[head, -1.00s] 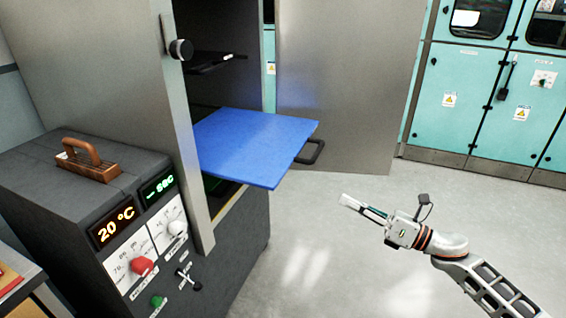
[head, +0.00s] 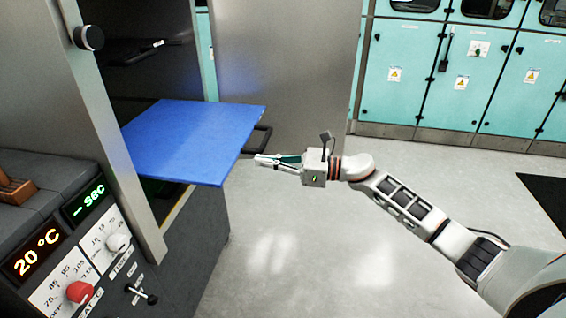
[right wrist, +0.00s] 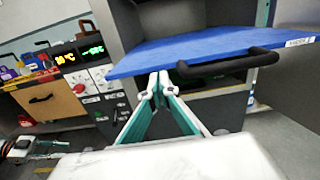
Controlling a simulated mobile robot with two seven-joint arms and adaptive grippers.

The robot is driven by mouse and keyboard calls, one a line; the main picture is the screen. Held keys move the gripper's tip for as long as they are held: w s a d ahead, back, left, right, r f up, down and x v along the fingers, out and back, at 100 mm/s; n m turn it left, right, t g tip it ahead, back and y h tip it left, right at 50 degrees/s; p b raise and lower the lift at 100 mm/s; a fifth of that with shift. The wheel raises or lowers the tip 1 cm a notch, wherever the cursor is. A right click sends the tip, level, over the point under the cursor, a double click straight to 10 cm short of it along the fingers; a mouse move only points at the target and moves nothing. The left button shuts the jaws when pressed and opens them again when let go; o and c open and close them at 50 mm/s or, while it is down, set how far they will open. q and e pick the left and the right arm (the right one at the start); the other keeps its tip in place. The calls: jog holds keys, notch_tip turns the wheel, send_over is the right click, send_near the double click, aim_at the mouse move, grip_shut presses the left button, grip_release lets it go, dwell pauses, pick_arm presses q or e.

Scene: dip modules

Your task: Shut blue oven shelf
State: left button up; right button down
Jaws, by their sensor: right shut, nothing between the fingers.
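The blue oven shelf (head: 190,140) sticks well out of the open oven in the head view. Its black handle (head: 259,140) is on the outer edge, and it also shows in the right wrist view (right wrist: 228,66). My right gripper (head: 258,160) is shut and empty, just outside the shelf's outer edge and near the handle. In the right wrist view the fingertips (right wrist: 158,90) are below the shelf's edge, left of the handle; I cannot tell whether they touch it.
The oven door (head: 285,80) stands open behind the shelf. The control box (head: 85,250) with knobs and displays is at the left. A darker rack (head: 145,52) sits higher inside the oven. The floor (head: 330,250) in front is clear.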

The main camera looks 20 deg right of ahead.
aim_at(237, 158)
pick_arm(q)
jog(key=shift+s+d, duration=0.1)
jog(key=shift+d, duration=0.05)
pick_arm(e)
jog(key=shift+x, duration=2.35)
jog(key=shift+w+a, duration=0.1)
